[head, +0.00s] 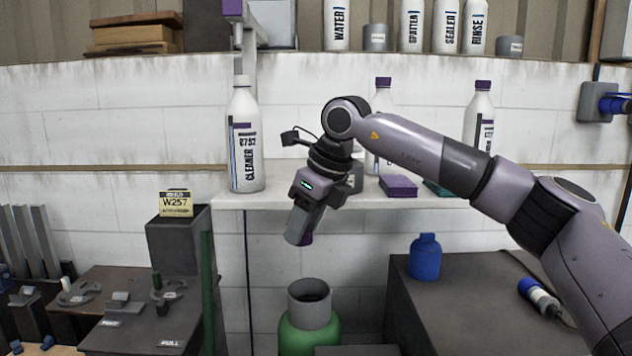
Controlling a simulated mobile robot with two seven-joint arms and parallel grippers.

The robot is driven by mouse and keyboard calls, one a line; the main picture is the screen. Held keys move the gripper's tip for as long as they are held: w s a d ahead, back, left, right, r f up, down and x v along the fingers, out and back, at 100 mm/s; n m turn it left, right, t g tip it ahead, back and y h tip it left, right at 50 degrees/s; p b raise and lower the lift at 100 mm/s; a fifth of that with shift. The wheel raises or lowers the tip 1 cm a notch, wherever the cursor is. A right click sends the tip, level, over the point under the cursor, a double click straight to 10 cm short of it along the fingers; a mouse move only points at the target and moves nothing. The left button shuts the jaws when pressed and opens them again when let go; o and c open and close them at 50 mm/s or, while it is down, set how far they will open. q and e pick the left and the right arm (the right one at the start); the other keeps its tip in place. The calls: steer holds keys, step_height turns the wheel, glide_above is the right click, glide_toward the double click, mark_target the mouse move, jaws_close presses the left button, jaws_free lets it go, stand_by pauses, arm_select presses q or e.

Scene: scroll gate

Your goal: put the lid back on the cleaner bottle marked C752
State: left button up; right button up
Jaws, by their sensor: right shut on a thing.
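The cleaner bottle marked C752 (245,143) stands upright at the left end of the white shelf. It is white with a black label, and its grey neck shows with no purple lid on it. My right gripper (299,232) points down, below the shelf's front edge and to the right of the bottle. My left gripper is not in view.
Two purple-capped bottles (481,115) stand farther right on the shelf (300,200), one partly behind my right arm. Below my gripper is an open-topped green container (310,335). A blue bottle (425,257) stands on the dark right-hand cabinet.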

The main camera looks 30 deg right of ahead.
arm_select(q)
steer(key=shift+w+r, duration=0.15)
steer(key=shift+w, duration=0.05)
arm_select(e)
steer(key=s+a+f+n+g, duration=0.2)
steer(key=s+f+n+g, duration=0.1)
steer(key=f+n, duration=0.4)
steer(key=s+a+f+n+g+h, duration=0.1)
steer(key=s+f+n, duration=0.5)
steer(key=n, duration=0.7)
steer(key=s+a+f+n+g+h, duration=0.1)
steer(key=s+a+f+n+g, duration=0.3)
steer(key=f+n, duration=0.4)
steer(key=shift+s+a+n+g, duration=0.2)
steer(key=shift+a+n+g, duration=0.15)
steer(key=shift+n, duration=0.75)
steer(key=shift+f, duration=0.1)
